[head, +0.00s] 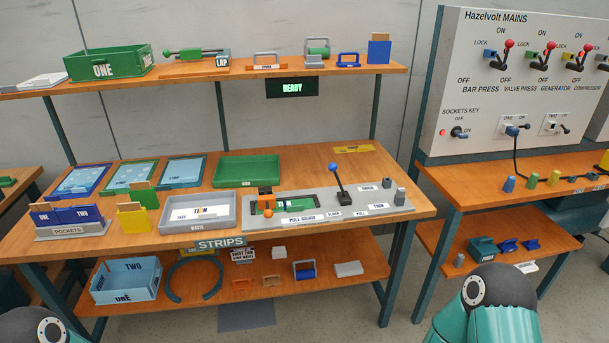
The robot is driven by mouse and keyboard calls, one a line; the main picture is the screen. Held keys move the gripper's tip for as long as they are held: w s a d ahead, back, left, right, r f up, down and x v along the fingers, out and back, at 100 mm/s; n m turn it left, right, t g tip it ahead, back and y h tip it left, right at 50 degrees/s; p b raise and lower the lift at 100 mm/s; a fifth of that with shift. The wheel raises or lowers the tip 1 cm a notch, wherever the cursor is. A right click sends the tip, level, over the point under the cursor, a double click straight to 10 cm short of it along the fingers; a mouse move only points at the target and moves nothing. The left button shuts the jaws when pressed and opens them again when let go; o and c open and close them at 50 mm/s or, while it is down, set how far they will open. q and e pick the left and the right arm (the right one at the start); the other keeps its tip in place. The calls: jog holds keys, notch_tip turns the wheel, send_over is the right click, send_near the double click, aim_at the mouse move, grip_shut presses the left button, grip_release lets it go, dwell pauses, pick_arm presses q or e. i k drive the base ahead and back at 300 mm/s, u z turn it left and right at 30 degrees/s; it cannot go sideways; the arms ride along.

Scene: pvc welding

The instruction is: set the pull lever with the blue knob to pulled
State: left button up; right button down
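The pull lever stands on the grey pull gauge plate (395,208) at the right of the wooden bench. Its blue knob (334,167) tops a dark shaft (340,184), which tilts a little to the left and away from me as it rises from a dark base. A label reading PULL lies in front of it. Left of the lever, the plate carries a green piece with an orange clamp (265,199). Neither gripper shows in the head view; only teal parts of my arms appear at the bottom left and bottom right corners.
A small display (292,88) reading READY hangs under the upper shelf (225,76). The mains panel (470,110) stands at the right.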

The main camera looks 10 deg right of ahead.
aim_at(332, 166)
jog(key=u, duration=0.1)
jog(key=i, duration=1)
jog(key=z, duration=0.05)
